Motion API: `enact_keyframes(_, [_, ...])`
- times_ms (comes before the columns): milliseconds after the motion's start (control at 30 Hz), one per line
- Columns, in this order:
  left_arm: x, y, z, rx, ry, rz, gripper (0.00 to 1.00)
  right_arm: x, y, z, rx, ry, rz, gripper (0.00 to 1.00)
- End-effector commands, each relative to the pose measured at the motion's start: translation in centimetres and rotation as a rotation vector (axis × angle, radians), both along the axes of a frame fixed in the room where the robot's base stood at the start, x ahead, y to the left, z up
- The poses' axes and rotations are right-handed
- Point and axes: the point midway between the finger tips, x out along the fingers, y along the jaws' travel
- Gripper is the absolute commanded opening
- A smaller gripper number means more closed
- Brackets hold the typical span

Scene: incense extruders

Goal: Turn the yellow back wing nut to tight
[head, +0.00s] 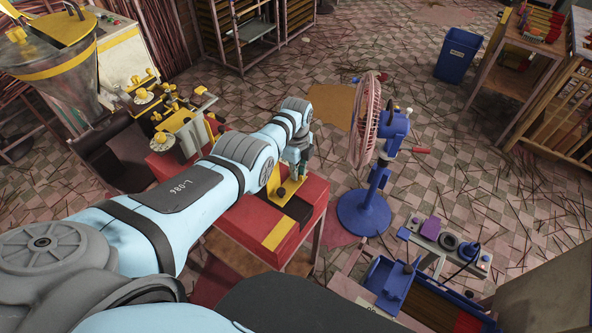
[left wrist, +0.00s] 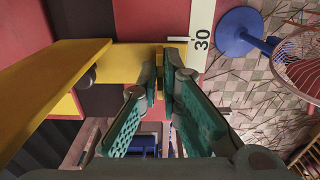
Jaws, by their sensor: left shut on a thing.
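My left gripper (head: 299,168) reaches down over the red bench (head: 312,195), at the yellow plate (head: 291,187) on its far right part. In the left wrist view the fingers (left wrist: 168,66) are closed together on the yellow back wing nut (left wrist: 160,56), of which only a thin sliver shows between the fingertips. The fingers hide the rest of it, so its angle and tightness cannot be told. A long yellow bar (left wrist: 45,82) with a dark round knob (left wrist: 88,78) stands left of the fingers. My right gripper is in neither view.
A white scale marked 30 (left wrist: 201,38) lies right of the fingertips. The extruder's yellow clamps (head: 180,115) and hopper (head: 50,65) stand at the left. A blue-based fan (head: 365,212) stands close to the bench's right. A blue bin (head: 459,54) is farther back.

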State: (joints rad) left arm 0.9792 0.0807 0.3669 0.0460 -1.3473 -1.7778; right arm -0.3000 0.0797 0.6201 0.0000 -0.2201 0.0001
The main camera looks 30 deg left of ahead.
Motion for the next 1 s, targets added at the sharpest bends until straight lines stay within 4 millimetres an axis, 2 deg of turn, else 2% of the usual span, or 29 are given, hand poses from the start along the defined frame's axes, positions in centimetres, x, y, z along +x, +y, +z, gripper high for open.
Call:
enact_keyframes(567, [0.06,-0.08,0.05,-0.001,-0.002,-0.039,0.00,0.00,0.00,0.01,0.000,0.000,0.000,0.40])
enact_keyframes(600, [0.06,-0.08,0.04,-0.001,-0.002,-0.039,0.11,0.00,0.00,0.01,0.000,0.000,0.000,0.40])
enact_keyframes(700, [0.04,-0.07,0.03,-0.001,-0.001,-0.038,0.26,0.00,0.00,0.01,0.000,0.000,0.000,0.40])
enact_keyframes(1000, [0.02,-0.02,0.05,0.000,0.000,-0.037,0.26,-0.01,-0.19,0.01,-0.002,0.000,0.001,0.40])
